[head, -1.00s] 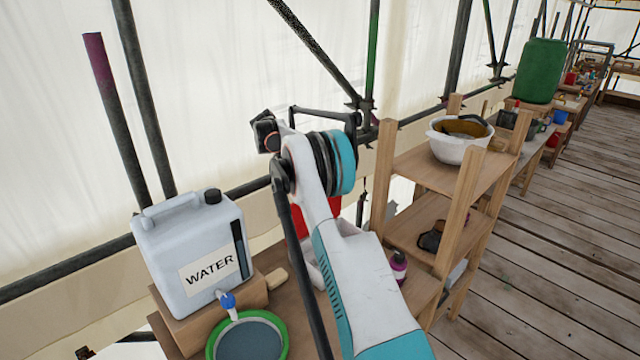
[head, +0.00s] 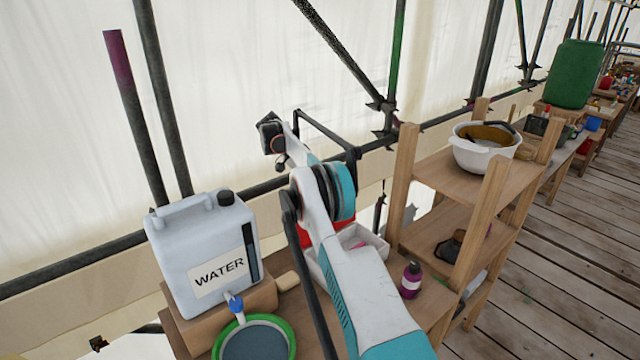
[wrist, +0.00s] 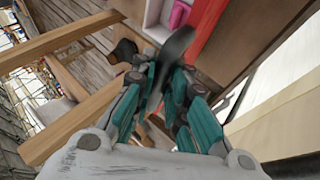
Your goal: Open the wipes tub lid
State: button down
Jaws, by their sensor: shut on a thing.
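My gripper (wrist: 165,85) is in the wrist view, its teal-sided fingers closed around a dark grey, elongated thing (wrist: 178,45). I cannot tell what this thing is or whether it belongs to a tub. A red thing (head: 316,236) shows partly behind my arm in the head view; a red strip (wrist: 208,28) also shows beyond the fingers in the wrist view. Either may be the wipes tub, but no lid is clearly visible. My fingertips are hidden in the head view.
A white tray (head: 368,243) and a purple bottle (head: 411,280) are on the bench right of my arm. A water canister (head: 205,255) stands left above a green-rimmed basin (head: 285,324). A wooden shelf (head: 430,235) holds a white bowl (head: 470,155). Plank floor is clear at right.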

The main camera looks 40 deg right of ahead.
jog(key=shift+f, duration=0.3)
jog(key=c, duration=1.8)
grip_release()
jog(key=shift+w, duration=0.15)
jog(key=shift+c, duration=0.2)
jog(key=shift+d+r, duration=0.1)
jog(key=shift+r, duration=0.05)
notch_tip(320, 180, up, 10)
jog(key=shift+f, duration=0.1)
